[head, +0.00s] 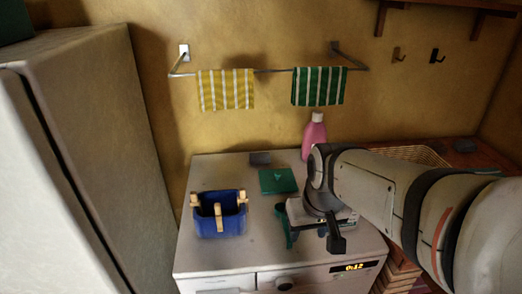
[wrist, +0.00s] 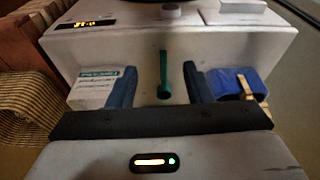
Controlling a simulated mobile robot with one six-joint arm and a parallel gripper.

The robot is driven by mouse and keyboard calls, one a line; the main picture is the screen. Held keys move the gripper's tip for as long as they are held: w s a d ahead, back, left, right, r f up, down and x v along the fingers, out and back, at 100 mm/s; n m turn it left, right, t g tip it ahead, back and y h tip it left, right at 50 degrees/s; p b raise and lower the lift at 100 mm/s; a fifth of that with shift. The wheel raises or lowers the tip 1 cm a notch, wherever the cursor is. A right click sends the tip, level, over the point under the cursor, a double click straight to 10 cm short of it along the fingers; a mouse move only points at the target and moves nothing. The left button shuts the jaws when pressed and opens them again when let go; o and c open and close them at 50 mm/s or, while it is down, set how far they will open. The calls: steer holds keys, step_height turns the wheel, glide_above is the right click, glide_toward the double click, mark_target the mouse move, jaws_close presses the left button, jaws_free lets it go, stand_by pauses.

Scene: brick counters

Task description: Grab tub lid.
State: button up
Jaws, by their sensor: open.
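A flat green square piece (head: 278,181), which looks like the tub lid, lies on the white machine's top behind the blue tub-like basket (head: 232,222). A slim green piece (wrist: 163,72) shows between my fingers in the wrist view; I cannot tell if it is the same thing. My gripper (head: 312,238) is over the right part of the top, and also shows in the wrist view (wrist: 156,88). It is open, with nothing held. My arm hides part of the top.
A white box with a teal label (wrist: 100,88) lies beside one finger. The blue basket holds wooden pegs. A pink bottle (head: 314,137) and a small grey block (head: 260,158) stand at the back. A tall fridge-like cabinet (head: 75,150) bounds the left; towels hang above.

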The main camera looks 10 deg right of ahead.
steer(key=w+n+y, duration=0.1)
steer(key=w+n, duration=0.1)
steer(key=w, duration=1.6)
steer(key=n+t, duration=0.1)
steer(key=n, duration=0.1)
glide_toward(278, 173)
steer(key=f, duration=0.1)
steer(key=shift+y, duration=0.3)
steer(key=p+x, duration=0.2)
steer(key=x, duration=0.5)
steer(key=shift+w+f, duration=0.3)
steer(key=shift+c, duration=0.6)
jaws_close()
